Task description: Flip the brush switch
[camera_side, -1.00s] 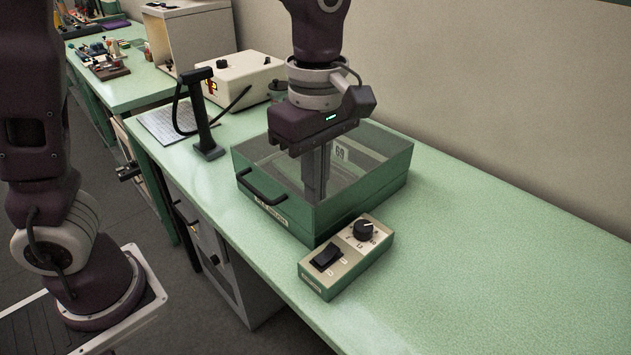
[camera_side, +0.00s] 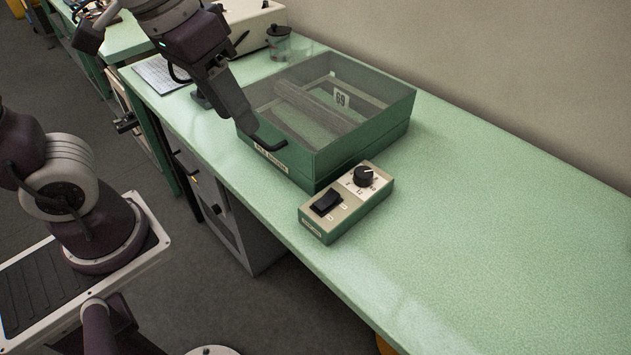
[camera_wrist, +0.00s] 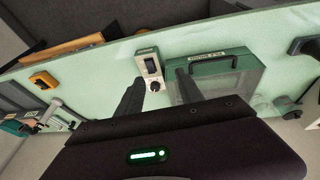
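The control box (camera_side: 322,219) is green and cream, and stands on the bench in the side view. It carries a black rocker switch (camera_side: 326,202) on its left part and a black knob (camera_side: 363,176) on its right. In the wrist view, the box (camera_wrist: 141,53), rocker (camera_wrist: 150,67) and knob (camera_wrist: 155,86) show between my two fingers. My gripper (camera_side: 246,127) is tilted, left of and behind the box, by the left edge of the green tray. In the wrist view my gripper (camera_wrist: 159,82) has its fingers apart with nothing held.
The green tray (camera_side: 352,153) with clear cover, black handle and a "69" label stands behind the control box. A white case (camera_side: 255,20) and a jar (camera_side: 279,42) are at the back. The bench right of the box is clear; its front edge runs close by.

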